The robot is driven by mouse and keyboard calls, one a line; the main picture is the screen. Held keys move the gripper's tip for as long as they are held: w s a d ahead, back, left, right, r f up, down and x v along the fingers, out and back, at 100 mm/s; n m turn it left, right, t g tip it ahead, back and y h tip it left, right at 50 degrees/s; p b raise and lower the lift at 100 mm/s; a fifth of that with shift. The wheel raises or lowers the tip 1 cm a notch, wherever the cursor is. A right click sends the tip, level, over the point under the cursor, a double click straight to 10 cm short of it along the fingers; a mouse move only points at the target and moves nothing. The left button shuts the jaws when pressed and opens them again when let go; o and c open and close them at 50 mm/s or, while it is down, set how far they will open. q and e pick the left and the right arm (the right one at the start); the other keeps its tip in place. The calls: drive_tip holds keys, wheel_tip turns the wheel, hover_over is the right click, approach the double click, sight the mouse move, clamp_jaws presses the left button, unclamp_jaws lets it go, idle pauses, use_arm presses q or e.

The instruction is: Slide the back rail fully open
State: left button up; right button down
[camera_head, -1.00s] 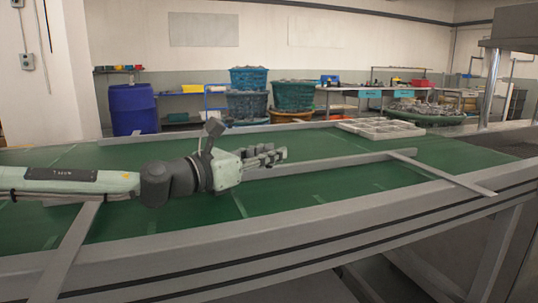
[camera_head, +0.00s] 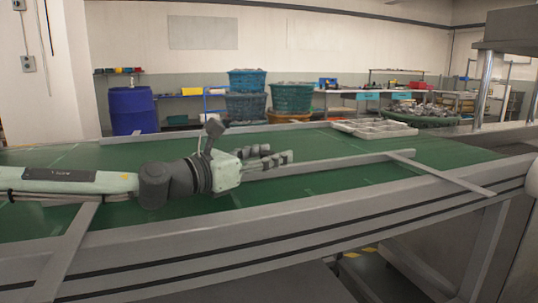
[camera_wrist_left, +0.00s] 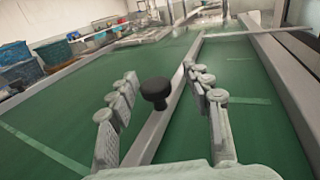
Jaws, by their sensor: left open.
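The back rail (camera_head: 340,163) is a long grey bar over the green belt, reaching right to a grey crossbar (camera_head: 445,174). In the left wrist view the rail (camera_wrist_left: 158,124) runs away from me and carries a black knob (camera_wrist_left: 155,90). My left gripper (camera_head: 277,156) is at the rail's left part. It is open and empty, and in the wrist view its fingers (camera_wrist_left: 160,91) stand on either side of the knob and rail without visible contact. The gripper hides the knob in the head view. My right gripper is not in view.
The green belt (camera_head: 240,217) lies around the rail, with a grey front frame (camera_head: 300,222) along its near side. A white compartment tray (camera_head: 375,129) sits at the belt's far edge. Blue baskets (camera_head: 247,82) and a blue drum (camera_head: 132,109) stand behind.

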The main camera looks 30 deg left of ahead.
use_arm(q)
drive_tip(key=shift+r, duration=0.1)
wheel_tip(320, 180, up, 10)
drive_tip(key=shift+f, duration=0.1)
idle(0.3)
idle(0.4)
